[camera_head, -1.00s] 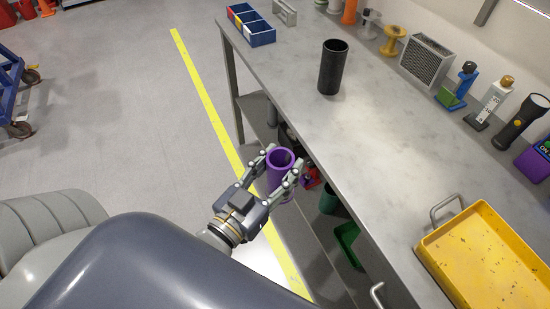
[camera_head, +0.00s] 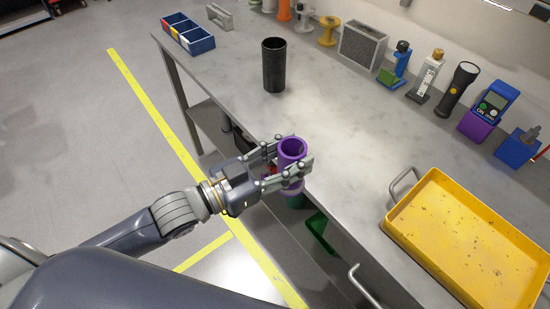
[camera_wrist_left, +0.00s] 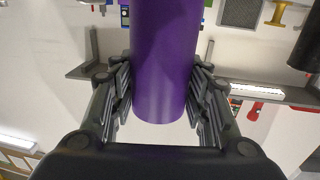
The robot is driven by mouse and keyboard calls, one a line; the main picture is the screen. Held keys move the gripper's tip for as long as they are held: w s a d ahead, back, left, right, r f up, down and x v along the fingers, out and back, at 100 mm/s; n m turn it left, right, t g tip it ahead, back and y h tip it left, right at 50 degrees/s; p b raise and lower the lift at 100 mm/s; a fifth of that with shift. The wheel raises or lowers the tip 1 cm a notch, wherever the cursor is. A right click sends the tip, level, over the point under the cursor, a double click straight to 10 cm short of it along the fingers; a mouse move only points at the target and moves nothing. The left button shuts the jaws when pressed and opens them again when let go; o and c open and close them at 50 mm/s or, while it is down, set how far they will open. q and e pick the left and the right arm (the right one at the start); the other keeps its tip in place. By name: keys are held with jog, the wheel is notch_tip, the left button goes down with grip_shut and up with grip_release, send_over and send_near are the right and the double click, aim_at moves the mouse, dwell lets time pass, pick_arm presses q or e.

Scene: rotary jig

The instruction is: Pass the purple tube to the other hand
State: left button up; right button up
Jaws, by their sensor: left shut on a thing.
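The purple tube (camera_head: 291,152) is hollow and stands roughly upright between the fingers of my left gripper (camera_head: 287,168), near the front edge of the workbench in the head view. The gripper is shut on it, with a finger on each side. In the left wrist view the tube (camera_wrist_left: 165,60) fills the middle between the fingers of my left gripper (camera_wrist_left: 163,95). My right gripper is in neither view.
The grey workbench (camera_head: 340,135) holds a black cylinder (camera_head: 273,65), a blue divided bin (camera_head: 188,34) and a yellow tray (camera_head: 470,240) with handles. Several tools and spools line its back. The bench middle is clear. A green bin (camera_head: 318,230) sits below.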

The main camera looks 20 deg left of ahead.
pick_arm(q)
jog(key=w+d+r+m+g+h, duration=0.1)
jog(key=w+d+m+g+h, duration=0.1)
jog(key=d+m+g+h, duration=0.2)
jog(key=shift+w+d+r+g, duration=0.35)
jog(key=shift+d+r+g, duration=0.05)
jog(key=shift+d+g, duration=0.35)
